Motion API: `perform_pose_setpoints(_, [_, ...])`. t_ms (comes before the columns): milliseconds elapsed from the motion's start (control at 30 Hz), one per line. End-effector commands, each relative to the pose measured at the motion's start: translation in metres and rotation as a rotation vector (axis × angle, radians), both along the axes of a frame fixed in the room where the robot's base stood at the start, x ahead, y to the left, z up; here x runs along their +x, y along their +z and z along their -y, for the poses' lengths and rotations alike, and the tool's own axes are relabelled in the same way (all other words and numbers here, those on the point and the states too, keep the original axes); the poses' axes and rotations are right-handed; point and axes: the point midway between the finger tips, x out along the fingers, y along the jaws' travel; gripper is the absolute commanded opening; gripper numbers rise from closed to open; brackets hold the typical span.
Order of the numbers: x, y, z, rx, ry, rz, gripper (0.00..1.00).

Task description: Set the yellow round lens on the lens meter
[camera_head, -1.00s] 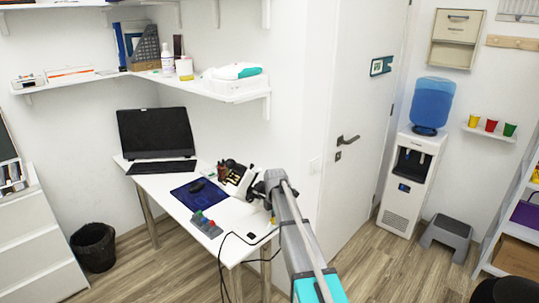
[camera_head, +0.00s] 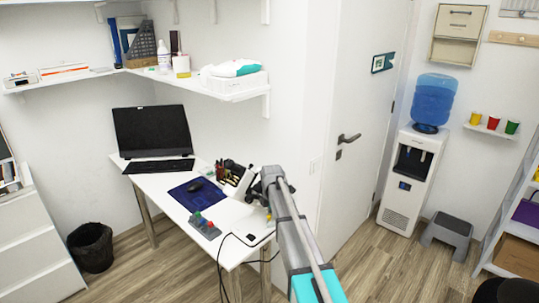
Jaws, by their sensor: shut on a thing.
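My gripper (camera_head: 254,192) is over the right part of the white desk (camera_head: 236,254), partly hidden behind my own arm. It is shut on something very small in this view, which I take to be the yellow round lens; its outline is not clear. A small yellow speck shows just below the arm's end, too small to identify. A dark and white device, probably the lens meter (camera_head: 232,174), stands at the back of the desk by the wall, left of my gripper. How far apart they are I cannot tell. A grey rack (camera_head: 206,229) with small coloured pieces lies at the desk's front.
A laptop (camera_head: 152,132) stands at the desk's far left. A mouse (camera_head: 195,186) lies on a dark blue mat (camera_head: 186,196). A black cable (camera_head: 226,247) hangs over the front edge. A white wall shelf (camera_head: 228,94) is above the desk.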

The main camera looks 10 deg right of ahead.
Motion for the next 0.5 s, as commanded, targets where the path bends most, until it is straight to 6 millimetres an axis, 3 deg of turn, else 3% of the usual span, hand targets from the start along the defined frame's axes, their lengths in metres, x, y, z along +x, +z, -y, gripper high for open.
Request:
perform_pose_setpoints(200, [0.0, 0.0, 0.012, 0.0, -0.014, 0.0, 0.0])
perform_pose_setpoints(500, [0.0, 0.001, 0.012, 0.001, -0.018, -0.001, 0.0])
